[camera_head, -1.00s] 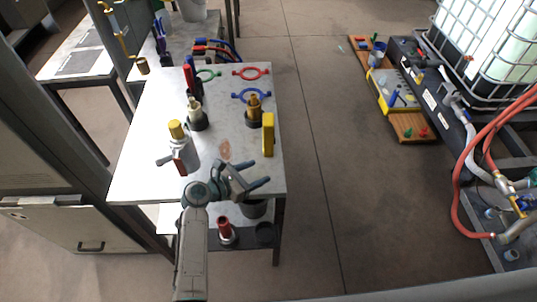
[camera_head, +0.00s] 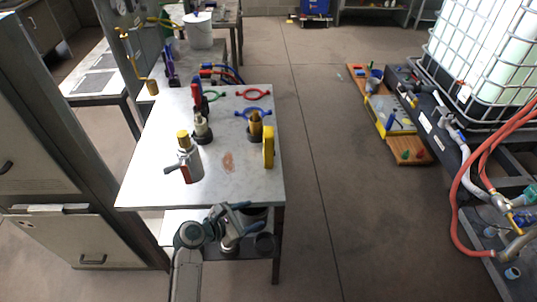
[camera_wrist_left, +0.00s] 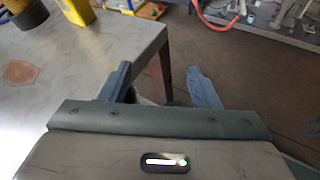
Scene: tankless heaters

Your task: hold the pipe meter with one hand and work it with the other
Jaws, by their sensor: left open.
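A silver fitting with a yellow cap (camera_head: 186,158) stands at the front left of the metal table; it may be the pipe meter, but I cannot tell for sure. A yellow, flat upright thing (camera_head: 268,147) stands near the table's right edge. My left gripper (camera_head: 249,220) is open and empty, at the table's front edge and apart from both. In the left wrist view its two fingers (camera_wrist_left: 161,82) are spread, with the table corner beyond and nothing between them. My right gripper is not in view.
The table (camera_head: 145,185) also bears dark-based brass fittings (camera_head: 255,127) and red (camera_head: 253,94), green and blue rings. A lower shelf (camera_head: 190,240) holds dark cups.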

